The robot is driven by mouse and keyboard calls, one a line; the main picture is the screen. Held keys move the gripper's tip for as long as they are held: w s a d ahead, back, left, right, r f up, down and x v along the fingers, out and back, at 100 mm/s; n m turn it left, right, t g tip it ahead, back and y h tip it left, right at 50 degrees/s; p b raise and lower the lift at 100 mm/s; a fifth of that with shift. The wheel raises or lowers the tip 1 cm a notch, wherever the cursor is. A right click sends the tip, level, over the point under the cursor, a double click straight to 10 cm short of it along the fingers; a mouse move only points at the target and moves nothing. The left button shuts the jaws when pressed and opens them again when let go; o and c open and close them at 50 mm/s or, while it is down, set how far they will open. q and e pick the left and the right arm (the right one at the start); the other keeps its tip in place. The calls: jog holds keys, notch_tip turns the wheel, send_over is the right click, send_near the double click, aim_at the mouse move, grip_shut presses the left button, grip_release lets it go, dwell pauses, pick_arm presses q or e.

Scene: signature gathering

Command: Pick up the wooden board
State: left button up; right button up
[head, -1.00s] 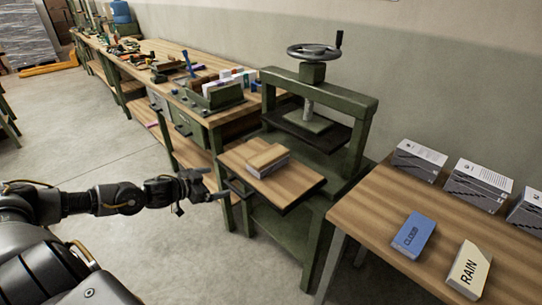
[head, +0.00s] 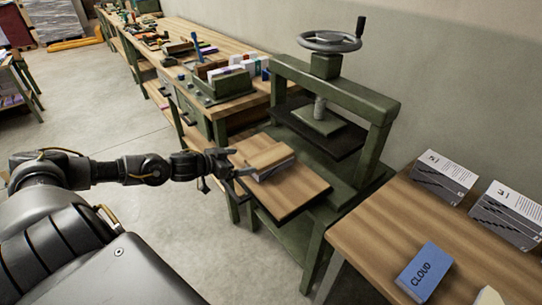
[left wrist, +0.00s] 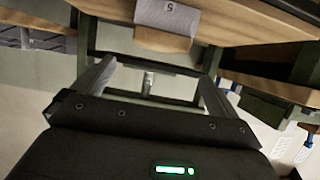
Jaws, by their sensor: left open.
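A small wooden board (head: 268,154) lies on top of a grey paper stack (head: 276,169). The stack rests on a larger wooden plate (head: 300,194) that juts out from the green press. In the left wrist view the small board (left wrist: 162,39) is against the grey stack (left wrist: 168,17), near the top edge, beyond the fingers. My left gripper (head: 240,177) is open and empty, just left of the stack at the plate's left edge. Its two fingers (left wrist: 153,85) are spread wide in the left wrist view. My right gripper is not in view.
The green press (head: 345,100) with a handwheel (head: 330,41) stands behind the plate. A table (head: 390,225) at right holds grey paper stacks (head: 443,178) and a blue CLOUD block (head: 424,272). A cluttered workbench (head: 230,48) runs behind.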

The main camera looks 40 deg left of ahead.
aim_at(263, 158)
pick_arm(q)
jog(key=x, duration=0.3)
jog(key=shift+d+r, duration=0.2)
jog(key=shift+r, duration=0.05)
jog(key=shift+x, duration=1.15)
jog(key=shift+w+f, duration=0.1)
jog(key=shift+f, duration=0.1)
jog(key=shift+w+p, duration=0.3)
jog(key=x, duration=0.4)
jog(key=shift+w+d+f+p, duration=0.1)
jog(key=shift+w+f+p, duration=0.2)
jog(key=shift+p, duration=0.1)
jog(key=shift+s, duration=0.1)
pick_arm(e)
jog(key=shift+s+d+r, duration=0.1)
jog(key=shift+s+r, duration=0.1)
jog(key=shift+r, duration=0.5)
